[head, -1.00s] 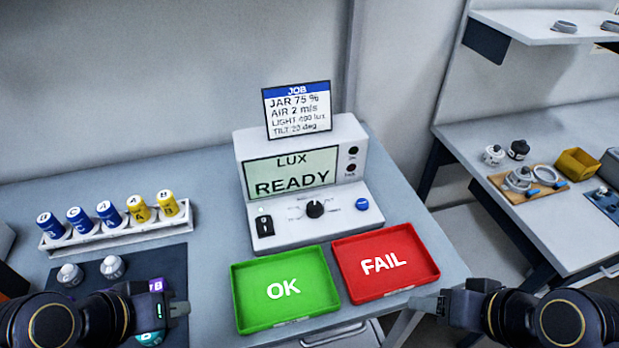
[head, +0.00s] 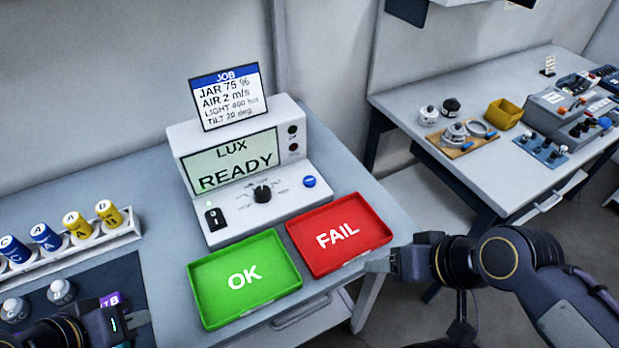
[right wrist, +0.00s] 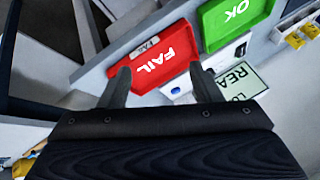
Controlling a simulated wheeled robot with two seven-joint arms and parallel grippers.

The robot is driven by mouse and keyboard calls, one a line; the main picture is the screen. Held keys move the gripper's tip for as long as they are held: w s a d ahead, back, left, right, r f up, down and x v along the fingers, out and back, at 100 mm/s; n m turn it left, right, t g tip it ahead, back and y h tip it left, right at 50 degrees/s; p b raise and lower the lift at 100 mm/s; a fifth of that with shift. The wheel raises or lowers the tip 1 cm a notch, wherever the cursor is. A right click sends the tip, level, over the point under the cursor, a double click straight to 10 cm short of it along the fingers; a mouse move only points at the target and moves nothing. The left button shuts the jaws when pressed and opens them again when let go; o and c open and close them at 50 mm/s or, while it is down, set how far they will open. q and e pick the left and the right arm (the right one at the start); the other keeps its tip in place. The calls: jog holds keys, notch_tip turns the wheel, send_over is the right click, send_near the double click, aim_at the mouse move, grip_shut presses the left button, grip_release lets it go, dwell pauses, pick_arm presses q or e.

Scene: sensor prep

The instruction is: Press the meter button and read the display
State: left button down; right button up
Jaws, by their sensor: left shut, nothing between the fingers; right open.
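The white meter (head: 290,150) stands on the grey table, and its display (head: 225,160) reads "LUX READY". Its blue button (head: 310,181) is at the right of the front panel. A dark dial (head: 262,193) sits in the middle, and a black switch (head: 214,219) at the left has a green light above it. My left gripper (head: 143,319) is shut and empty at the lower left, away from the meter. My right gripper (head: 376,262) is open and empty just right of the red tray, apart from the button. Its two fingers also show in the right wrist view (right wrist: 162,85).
A job card (head: 226,97) stands above the meter. A green OK tray (head: 200,290) and a red FAIL tray (head: 382,238) lie before it. A rack (head: 128,228) of blue and yellow cylinders is at the left. A second table (head: 490,185) with equipment stands right, across a gap.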

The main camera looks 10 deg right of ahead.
grip_shut()
dwell(1.5)
